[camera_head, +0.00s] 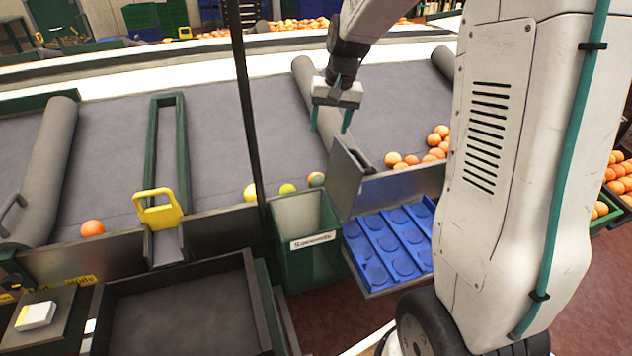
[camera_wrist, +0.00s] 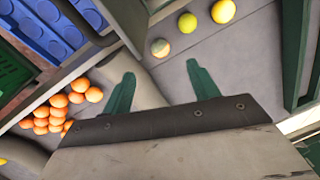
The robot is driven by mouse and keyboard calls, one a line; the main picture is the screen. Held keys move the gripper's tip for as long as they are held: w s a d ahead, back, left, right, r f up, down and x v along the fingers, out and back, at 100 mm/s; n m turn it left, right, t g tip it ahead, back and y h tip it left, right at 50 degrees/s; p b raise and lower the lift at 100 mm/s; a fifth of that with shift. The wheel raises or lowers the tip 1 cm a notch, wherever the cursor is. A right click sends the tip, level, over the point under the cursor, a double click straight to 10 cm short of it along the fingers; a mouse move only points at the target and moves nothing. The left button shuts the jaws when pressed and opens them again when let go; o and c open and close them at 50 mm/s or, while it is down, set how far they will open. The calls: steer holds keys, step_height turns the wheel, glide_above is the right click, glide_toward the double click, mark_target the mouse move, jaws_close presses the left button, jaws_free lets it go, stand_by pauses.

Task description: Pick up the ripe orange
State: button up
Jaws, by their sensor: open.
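A lone orange fruit (camera_head: 92,228) lies at the front of the left lane. Several orange fruits (camera_head: 430,155) are bunched at the front of the right lane; they also show in the wrist view (camera_wrist: 62,105). In the middle lane lie a yellow fruit (camera_head: 250,192), a yellow-green fruit (camera_head: 287,188) and a dull orange fruit with a greyish patch (camera_head: 316,180). My gripper (camera_head: 330,127) is open and empty above the grey roller between the middle and right lanes. In the wrist view its fingers (camera_wrist: 160,73) point towards the middle-lane fruits, apart from them.
A green bin (camera_head: 307,262) with a lettered label stands before the middle lane. A blue tray with round hollows (camera_head: 390,243) is right of it. A dark tray (camera_head: 185,318) stands front left. A dark post (camera_head: 245,110), grey rollers and a green-railed chute (camera_head: 155,140) rise around the belt.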

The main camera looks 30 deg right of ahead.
steer(key=m+y, duration=0.1)
glide_toward(319, 174)
steer(key=shift+g, duration=0.3)
steer(key=x, duration=0.4)
steer(key=shift+w+f, duration=0.25)
steer(key=shift+f, duration=0.1)
steer(key=x, duration=0.6)
steer(key=shift+w+a+f, duration=0.15)
steer(key=c, duration=0.8)
